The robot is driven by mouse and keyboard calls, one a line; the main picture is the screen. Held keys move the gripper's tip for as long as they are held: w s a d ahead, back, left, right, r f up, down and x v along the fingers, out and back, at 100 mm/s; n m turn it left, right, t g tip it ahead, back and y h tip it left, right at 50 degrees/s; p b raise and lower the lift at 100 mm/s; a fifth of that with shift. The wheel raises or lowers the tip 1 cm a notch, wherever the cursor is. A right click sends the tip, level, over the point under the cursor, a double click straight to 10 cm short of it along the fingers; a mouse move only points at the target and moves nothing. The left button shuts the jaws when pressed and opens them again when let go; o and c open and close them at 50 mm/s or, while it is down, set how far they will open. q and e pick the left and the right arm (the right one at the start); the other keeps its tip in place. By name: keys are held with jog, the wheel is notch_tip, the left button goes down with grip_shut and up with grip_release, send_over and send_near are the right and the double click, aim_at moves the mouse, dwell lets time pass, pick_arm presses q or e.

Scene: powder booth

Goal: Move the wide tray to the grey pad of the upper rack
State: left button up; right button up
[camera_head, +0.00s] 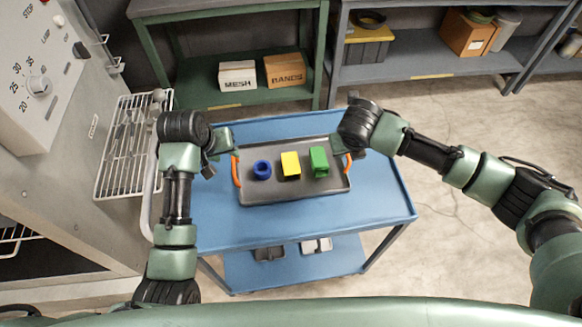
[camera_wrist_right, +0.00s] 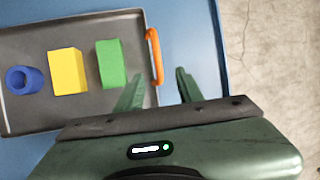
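The wide tray (camera_head: 262,197) is dark grey, with an orange handle at each end, and lies flat on a blue cart (camera_head: 380,205). It holds a blue ring-shaped piece (camera_head: 262,170), a yellow block (camera_head: 290,166) and a green block (camera_head: 319,162). My left gripper (camera_head: 221,160) appears open beside the left orange handle (camera_head: 236,171). My right gripper (camera_wrist_right: 160,74) is open above the right orange handle (camera_wrist_right: 154,55), its fingers on either side of the handle's near end. In the head view my right wrist hides most of that gripper. I cannot make out the grey pad.
A grey machine with a dial (camera_head: 38,86) and a white wire rack (camera_head: 132,143) stands close on the left. Green shelving (camera_head: 200,80) with two boxes and grey shelving (camera_head: 410,68) stand behind the cart. The concrete floor (camera_head: 450,235) at right is clear.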

aim_at(232, 159)
pick_arm(q)
jog(key=shift+f, duration=0.1)
pick_arm(e)
jog(key=shift+a, duration=0.1)
